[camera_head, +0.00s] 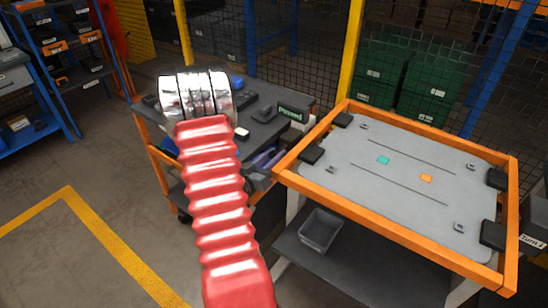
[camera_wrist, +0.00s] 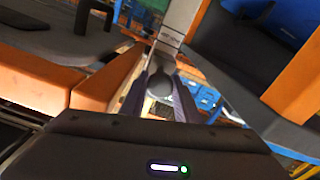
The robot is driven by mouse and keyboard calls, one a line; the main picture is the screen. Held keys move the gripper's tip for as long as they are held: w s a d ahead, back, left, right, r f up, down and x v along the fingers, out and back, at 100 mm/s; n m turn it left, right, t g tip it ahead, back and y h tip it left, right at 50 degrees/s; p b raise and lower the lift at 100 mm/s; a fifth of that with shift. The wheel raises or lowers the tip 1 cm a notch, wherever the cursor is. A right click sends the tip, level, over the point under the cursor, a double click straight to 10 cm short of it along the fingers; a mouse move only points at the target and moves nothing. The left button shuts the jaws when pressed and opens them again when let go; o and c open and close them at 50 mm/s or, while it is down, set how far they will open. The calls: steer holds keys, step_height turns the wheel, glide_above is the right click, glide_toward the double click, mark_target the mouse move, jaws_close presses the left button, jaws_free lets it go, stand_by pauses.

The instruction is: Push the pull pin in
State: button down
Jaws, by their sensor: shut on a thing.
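In the wrist view, my gripper (camera_wrist: 159,98) points away from the camera with its two dark fingers close together. They are shut on a dark rounded knob (camera_wrist: 159,84), which looks like the head of the pull pin. A pale metal piece (camera_wrist: 174,35) with small lettering stands just beyond the knob. The pin's shaft is hidden behind the knob, so how deep it sits cannot be told.
An orange-framed table (camera_head: 395,232) with a grey top stands to the right of the cart. A grey bin (camera_head: 320,229) sits on its lower shelf. Green crates (camera_head: 428,82) stand behind a mesh fence. A blue rack (camera_head: 70,40) is at far left. The left floor is clear.

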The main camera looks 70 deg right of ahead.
steer(key=c, duration=1.7)
jaws_free()
steer(key=shift+w+d, duration=0.15)
steer(key=shift+d, duration=0.05)
steer(key=shift+o, duration=0.4)
steer(key=shift+a, duration=0.1)
steer(key=shift+a, duration=0.1)
steer(key=v, duration=1.3)
steer(key=shift+a, duration=0.3)
steer(key=shift+w, duration=0.1)
